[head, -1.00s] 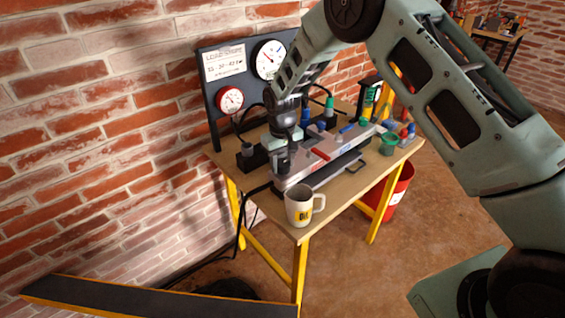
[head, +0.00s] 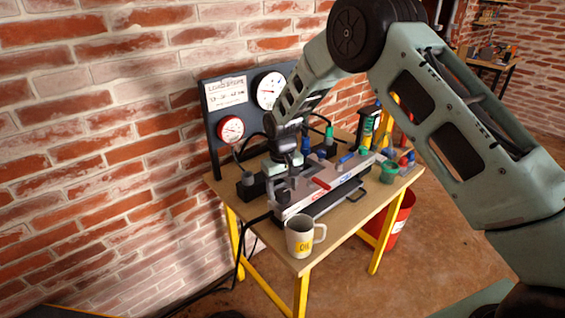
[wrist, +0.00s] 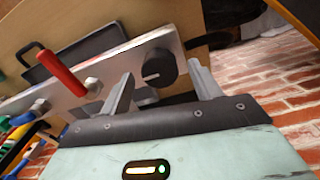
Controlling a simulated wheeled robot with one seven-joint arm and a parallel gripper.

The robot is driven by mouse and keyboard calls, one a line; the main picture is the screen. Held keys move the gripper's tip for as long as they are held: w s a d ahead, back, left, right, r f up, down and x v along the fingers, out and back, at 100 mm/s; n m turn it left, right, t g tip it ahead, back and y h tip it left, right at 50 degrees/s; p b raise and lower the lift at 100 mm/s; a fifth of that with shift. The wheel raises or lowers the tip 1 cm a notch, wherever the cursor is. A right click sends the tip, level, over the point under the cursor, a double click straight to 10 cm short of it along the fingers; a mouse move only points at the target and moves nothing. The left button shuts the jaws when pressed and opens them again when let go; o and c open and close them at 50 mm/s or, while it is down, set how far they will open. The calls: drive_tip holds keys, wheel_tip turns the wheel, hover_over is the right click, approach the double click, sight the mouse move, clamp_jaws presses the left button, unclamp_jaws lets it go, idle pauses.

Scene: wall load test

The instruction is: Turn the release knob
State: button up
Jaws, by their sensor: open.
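The release knob appears to be the black round knob (wrist: 158,68) with a pale line on its face, at the end of a silver panel (wrist: 75,105) in the wrist view. My gripper (wrist: 161,69) is open, with one finger to each side of the knob in that view. I see no clear contact, and the depth gap is hard to judge. In the head view my gripper (head: 290,183) is over the near left end of the silver bench unit (head: 325,188). The knob is small and hard to make out there.
A red lever (wrist: 62,72) stands on the panel beside the knob. A white mug (head: 300,238) sits at the table's front corner. Gauges on a dark board (head: 212,135) stand behind, against the brick wall.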

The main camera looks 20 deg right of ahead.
sight(282, 192)
wheel_tip(282, 192, up, 16)
drive_tip(key=b, duration=0.2)
drive_tip(key=shift+a, duration=0.1)
idle(0.3)
drive_tip(key=s+a+r+n+y, duration=0.15)
drive_tip(key=s+a, duration=0.35)
drive_tip(key=s, duration=1)
drive_tip(key=s+a+r+n, duration=0.15)
drive_tip(key=s+a, duration=0.25)
drive_tip(key=s, duration=1.1)
drive_tip(key=s+d+f+n, duration=0.1)
drive_tip(key=s+d+f, duration=0.2)
drive_tip(key=s, duration=0.6)
drive_tip(key=shift+n+h, duration=0.35)
drive_tip(key=shift+n, duration=0.05)
idle(0.7)
